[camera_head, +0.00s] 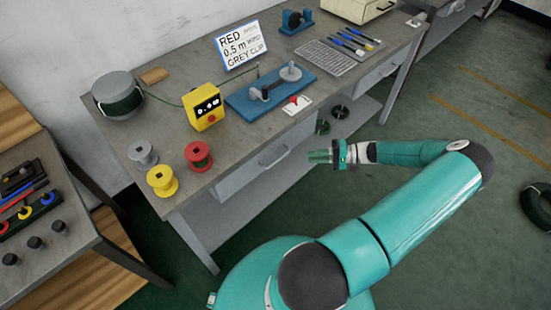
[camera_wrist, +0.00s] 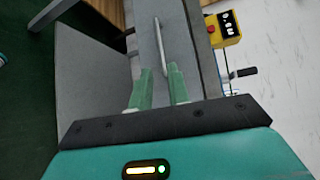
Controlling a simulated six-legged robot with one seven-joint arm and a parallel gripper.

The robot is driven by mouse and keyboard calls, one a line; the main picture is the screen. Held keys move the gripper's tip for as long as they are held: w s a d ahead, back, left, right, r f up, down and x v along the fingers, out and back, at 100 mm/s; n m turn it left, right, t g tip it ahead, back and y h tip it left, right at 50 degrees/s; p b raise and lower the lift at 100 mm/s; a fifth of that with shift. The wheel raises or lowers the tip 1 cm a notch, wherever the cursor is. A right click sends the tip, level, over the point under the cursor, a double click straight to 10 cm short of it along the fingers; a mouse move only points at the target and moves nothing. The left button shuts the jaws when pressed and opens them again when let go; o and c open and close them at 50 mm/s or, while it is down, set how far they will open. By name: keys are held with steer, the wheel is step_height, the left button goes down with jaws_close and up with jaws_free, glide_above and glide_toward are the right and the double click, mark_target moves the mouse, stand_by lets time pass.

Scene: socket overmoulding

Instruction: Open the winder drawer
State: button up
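The grey drawer front (camera_head: 243,176) under the blue winder board (camera_head: 262,98) looks shut in the head view. Its bar handle (camera_head: 275,157) runs along the front. In the wrist view the handle (camera_wrist: 160,45) is a thin light bar, its near end showing between my fingertips. My gripper (camera_head: 312,156) is in front of the drawer, slightly right of the handle, with a small gap in the head view. In the wrist view my gripper (camera_wrist: 161,72) has its two green fingers apart with nothing held; I cannot tell whether they touch the handle.
A second drawer (camera_head: 378,74) is farther right along the bench. A lower shelf (camera_head: 338,133) with dark coils lies beneath. The yellow box (camera_head: 204,106), red spool (camera_head: 198,156) and yellow spool (camera_head: 162,181) stand on the bench top.

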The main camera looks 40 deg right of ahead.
mark_target(279, 159)
steer(key=x, duration=1.3)
steer(key=shift+a+f, duration=0.1)
jaws_close()
